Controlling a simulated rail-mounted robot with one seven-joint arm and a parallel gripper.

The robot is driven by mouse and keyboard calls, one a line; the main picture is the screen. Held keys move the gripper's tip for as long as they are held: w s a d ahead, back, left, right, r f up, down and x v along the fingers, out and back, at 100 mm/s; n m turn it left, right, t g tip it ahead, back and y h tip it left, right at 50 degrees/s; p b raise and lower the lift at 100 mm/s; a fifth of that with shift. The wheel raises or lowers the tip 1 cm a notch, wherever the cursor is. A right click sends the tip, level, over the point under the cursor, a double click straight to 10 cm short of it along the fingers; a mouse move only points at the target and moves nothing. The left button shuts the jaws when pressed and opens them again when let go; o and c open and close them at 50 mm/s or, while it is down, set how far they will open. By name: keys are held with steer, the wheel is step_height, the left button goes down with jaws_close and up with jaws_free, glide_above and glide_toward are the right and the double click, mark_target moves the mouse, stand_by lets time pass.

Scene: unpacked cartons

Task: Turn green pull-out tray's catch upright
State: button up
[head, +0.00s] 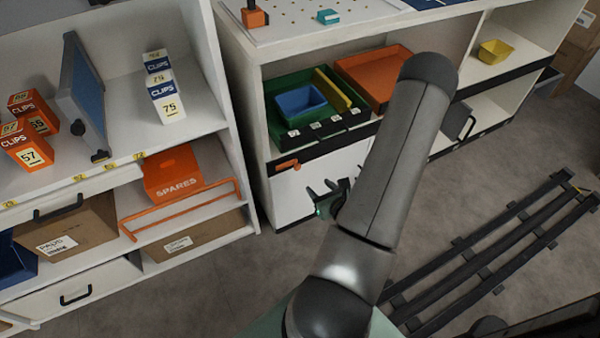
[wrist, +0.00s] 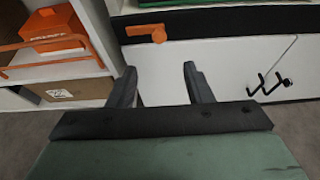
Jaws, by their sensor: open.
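The green pull-out tray (head: 272,117) sits in the upper bay of the white cabinet, with a blue bin and a yellow divider in it. The orange catch (head: 287,165) is on the black strip below the tray and lies about level. It also shows in the wrist view (wrist: 148,32), with a rounded lump at its right end. My gripper (head: 328,190) is open and empty in front of the white panel, below and right of the catch. In the wrist view my two fingers (wrist: 157,72) point toward the panel, with the catch beyond them, apart from it.
An orange tray (head: 375,78) sits right of the green one. An orange SPARES box (head: 174,175) and an orange rail stand on the left shelf. Black fittings (wrist: 268,82) project from the panel at right. Slatted black rails (head: 480,255) lie on the floor.

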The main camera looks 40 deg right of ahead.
mark_target(298, 167)
steer(key=b+x, duration=0.1)
steer(key=x, duration=1.3)
steer(key=shift+w, duration=0.3)
steer(key=c, duration=1)
